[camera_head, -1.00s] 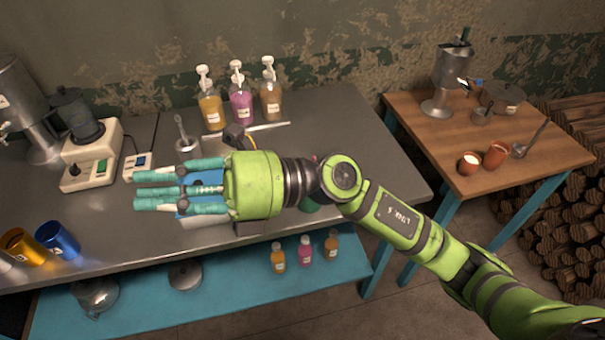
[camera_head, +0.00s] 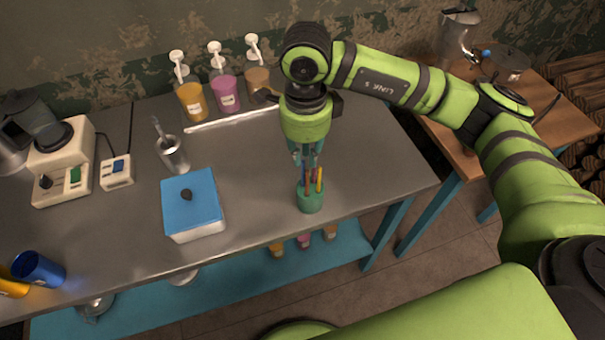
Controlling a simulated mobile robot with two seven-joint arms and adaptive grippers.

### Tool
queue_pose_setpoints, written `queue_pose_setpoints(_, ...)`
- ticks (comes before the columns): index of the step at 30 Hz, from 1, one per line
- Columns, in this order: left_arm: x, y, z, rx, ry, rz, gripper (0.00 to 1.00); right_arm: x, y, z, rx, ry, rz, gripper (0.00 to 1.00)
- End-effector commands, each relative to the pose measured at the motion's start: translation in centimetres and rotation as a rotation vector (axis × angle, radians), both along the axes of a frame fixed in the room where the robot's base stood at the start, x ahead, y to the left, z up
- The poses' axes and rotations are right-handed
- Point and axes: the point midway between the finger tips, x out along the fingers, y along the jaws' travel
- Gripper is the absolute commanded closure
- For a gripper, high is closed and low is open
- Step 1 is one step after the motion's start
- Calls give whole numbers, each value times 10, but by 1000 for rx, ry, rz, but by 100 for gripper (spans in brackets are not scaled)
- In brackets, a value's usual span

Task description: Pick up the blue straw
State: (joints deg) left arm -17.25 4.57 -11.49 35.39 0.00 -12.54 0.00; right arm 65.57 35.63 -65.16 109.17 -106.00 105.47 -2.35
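A green cup (camera_head: 310,201) stands upright on the metal table near its front right. Several thin straws stand in it, with red and yellow (camera_head: 319,179) ones showing. A bluish straw (camera_head: 304,177) seems to stand at the left of the bunch, partly hidden. My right gripper (camera_head: 307,162) points straight down right above the cup, its teal fingers at the straw tops. The fingers are small and overlap the straws, so I cannot tell whether they are open or shut on one. My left gripper is not in view.
A white box with a blue lid (camera_head: 192,201) stands left of the cup. A metal cup with a spoon (camera_head: 172,154) is behind it. Pump bottles (camera_head: 225,94) line the back. A blue mug (camera_head: 38,269) lies at front left. A wooden table (camera_head: 548,107) is at right.

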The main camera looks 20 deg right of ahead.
Motion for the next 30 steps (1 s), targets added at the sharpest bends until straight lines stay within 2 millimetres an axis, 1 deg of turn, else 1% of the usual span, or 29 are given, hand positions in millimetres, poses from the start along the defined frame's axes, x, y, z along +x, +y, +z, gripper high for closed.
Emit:
queue_pose_setpoints(1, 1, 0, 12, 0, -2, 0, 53, -2, 0, -4, -3, 7, -1, 81)
queue_pose_setpoints(3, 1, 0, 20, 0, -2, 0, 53, -3, 2, -15, -1, 8, -2, 81)
queue_pose_setpoints(6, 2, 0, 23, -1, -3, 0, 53, -2, 2, -31, 0, 5, -1, 81)
queue_pose_setpoints(10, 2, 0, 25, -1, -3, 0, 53, -1, 3, -40, 2, 2, -1, 81)
queue_pose_setpoints(16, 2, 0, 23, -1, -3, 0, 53, -1, 3, -42, 3, 1, 0, 81)
queue_pose_setpoints(17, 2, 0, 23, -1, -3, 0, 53, -1, 3, -42, 3, 1, 0, 89)
queue_pose_setpoints(18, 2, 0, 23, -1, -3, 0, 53, -1, 3, -42, 3, 1, 0, 94)
queue_pose_setpoints(20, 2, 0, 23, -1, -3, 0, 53, -1, 3, -41, 3, 1, 0, 100)
queue_pose_setpoints(30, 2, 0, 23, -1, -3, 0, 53, -1, 3, -41, 3, 1, 0, 100)
